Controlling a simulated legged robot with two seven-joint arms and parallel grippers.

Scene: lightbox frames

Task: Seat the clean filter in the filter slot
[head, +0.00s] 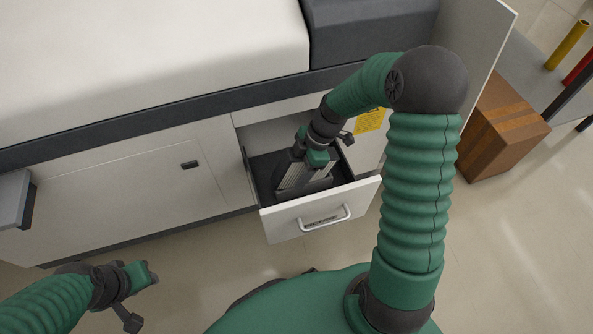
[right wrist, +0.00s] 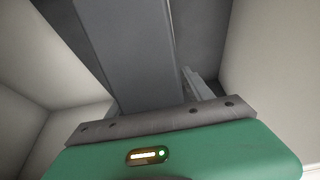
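The open drawer (head: 318,211) under the machine holds a grey filter-like piece with pale ribs (head: 292,176). A second grey ribbed piece (head: 320,184) shows low beside it; I cannot tell whether they are one filter or two, or which is clean. My right gripper (head: 318,160) reaches down into the drawer at these pieces. In the right wrist view a wide grey slab (right wrist: 130,50) runs out from the gripper, with a small ribbed edge (right wrist: 193,82) beside it. Whether the fingers are closed on it is hidden. My left gripper (head: 148,273) hangs away at lower left. I cannot make out the filter slot.
The white machine (head: 150,60) with its dark band stands behind the drawer. A brown box (head: 500,125) sits on the floor at right. The floor before the drawer is clear.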

